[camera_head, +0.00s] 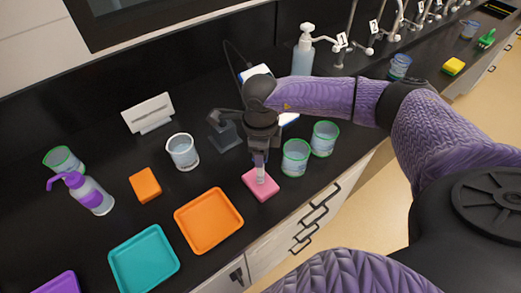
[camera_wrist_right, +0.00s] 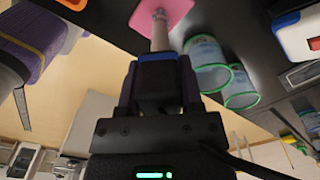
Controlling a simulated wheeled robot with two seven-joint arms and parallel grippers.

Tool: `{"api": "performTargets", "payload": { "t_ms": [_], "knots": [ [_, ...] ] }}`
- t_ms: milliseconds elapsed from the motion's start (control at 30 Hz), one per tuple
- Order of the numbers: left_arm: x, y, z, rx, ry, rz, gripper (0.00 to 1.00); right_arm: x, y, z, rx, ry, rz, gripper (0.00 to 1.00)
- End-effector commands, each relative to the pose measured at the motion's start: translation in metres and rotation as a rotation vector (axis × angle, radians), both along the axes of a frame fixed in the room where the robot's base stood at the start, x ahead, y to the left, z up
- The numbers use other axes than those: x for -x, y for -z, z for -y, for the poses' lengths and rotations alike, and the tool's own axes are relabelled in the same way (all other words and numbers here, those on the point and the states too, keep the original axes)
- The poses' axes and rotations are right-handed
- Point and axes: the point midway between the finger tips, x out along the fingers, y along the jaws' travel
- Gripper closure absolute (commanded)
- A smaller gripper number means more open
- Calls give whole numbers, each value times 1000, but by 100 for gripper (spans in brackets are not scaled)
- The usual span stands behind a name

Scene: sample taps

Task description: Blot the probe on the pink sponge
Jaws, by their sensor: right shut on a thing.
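The pink sponge (camera_head: 265,189) lies flat on the dark counter, near its front edge. My right gripper (camera_head: 260,158) is above it, pointing down, shut on the probe (camera_head: 261,174). The probe is a pale, slim rod, roughly upright. Its lower end appears to meet the sponge's top, though exact contact is hard to tell. In the right wrist view the probe (camera_wrist_right: 160,33) runs from the gripper (camera_wrist_right: 158,75) to the pink sponge (camera_wrist_right: 176,10), which is partly cut off by the frame. My left gripper is out of view.
Two green-rimmed beakers (camera_head: 296,158) stand just right of the sponge. An orange tray (camera_head: 236,207) lies to the left, with a teal tray (camera_head: 116,262) beyond. A clear beaker (camera_head: 183,152), orange sponge (camera_head: 146,184) and dark stand (camera_head: 222,136) are behind and left.

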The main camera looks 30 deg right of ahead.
Motion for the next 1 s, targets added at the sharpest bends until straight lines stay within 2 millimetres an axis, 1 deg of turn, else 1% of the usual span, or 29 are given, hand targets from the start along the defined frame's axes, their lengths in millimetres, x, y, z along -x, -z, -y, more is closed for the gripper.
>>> {"api": "performTargets", "payload": {
  "t_ms": [200,433,533,1000],
  "knots": [
    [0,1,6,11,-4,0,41,1,1,0,0,-1,-1,100],
    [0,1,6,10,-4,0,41,1,2,0,0,-1,-3,100],
    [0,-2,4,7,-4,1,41,1,-2,0,0,-1,-3,100],
    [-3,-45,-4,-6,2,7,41,0,-55,0,1,-1,-1,100]
  ]
}}
